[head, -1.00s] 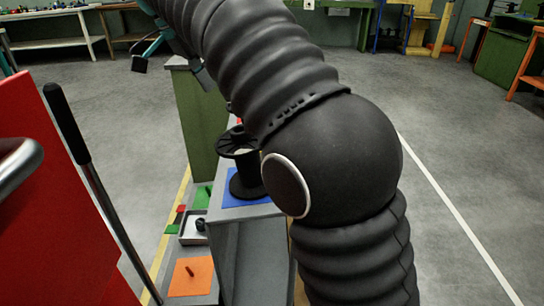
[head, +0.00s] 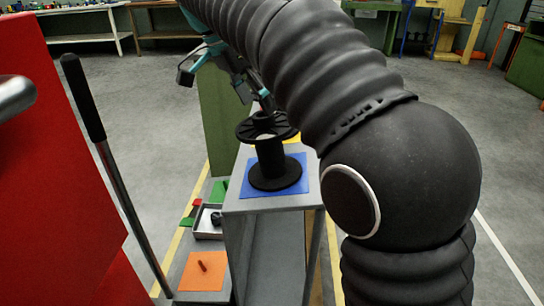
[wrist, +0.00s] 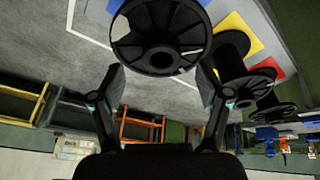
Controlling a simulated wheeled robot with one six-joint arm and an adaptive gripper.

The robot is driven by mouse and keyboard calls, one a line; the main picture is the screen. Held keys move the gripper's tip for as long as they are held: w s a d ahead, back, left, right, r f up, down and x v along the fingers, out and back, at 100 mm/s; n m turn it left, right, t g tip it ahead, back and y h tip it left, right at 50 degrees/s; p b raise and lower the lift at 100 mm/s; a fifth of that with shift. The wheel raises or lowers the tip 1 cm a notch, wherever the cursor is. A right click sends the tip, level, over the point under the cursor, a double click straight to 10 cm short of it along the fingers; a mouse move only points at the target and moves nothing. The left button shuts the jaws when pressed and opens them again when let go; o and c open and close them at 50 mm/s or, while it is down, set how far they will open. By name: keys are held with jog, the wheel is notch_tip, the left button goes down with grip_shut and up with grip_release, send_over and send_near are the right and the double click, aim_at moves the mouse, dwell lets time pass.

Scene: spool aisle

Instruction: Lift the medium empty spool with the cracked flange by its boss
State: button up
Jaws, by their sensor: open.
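A black spool (head: 271,150) stands upright on a blue mat (head: 299,178) on the grey shelf top. In the wrist view its round flange (wrist: 135,48) fills the top middle, with a hub at its centre. My gripper (wrist: 160,85) is open and empty. Its two fingers point towards this flange, one on each side of its near edge, and whether they touch it is unclear. In the head view my arm hides part of the gripper. A second spool (wrist: 229,52) and a third spool (wrist: 267,104) stand to the right in the wrist view.
A yellow mat (wrist: 238,30) and a red mat (wrist: 270,67) lie by the other spools. Below the shelf top are an orange mat (head: 203,271) and a small tray (head: 207,235). A red panel (head: 55,170) with a dark-handled lever (head: 82,97) stands at left. Open floor lies beyond.

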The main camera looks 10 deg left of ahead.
aim_at(262, 112)
jog(key=b+x, duration=0.2)
jog(key=x, duration=0.1)
jog(key=shift+f+b, duration=0.2)
jog(key=shift+b, duration=0.2)
jog(key=shift+w, duration=0.1)
jog(key=shift+r, duration=0.1)
grip_shut()
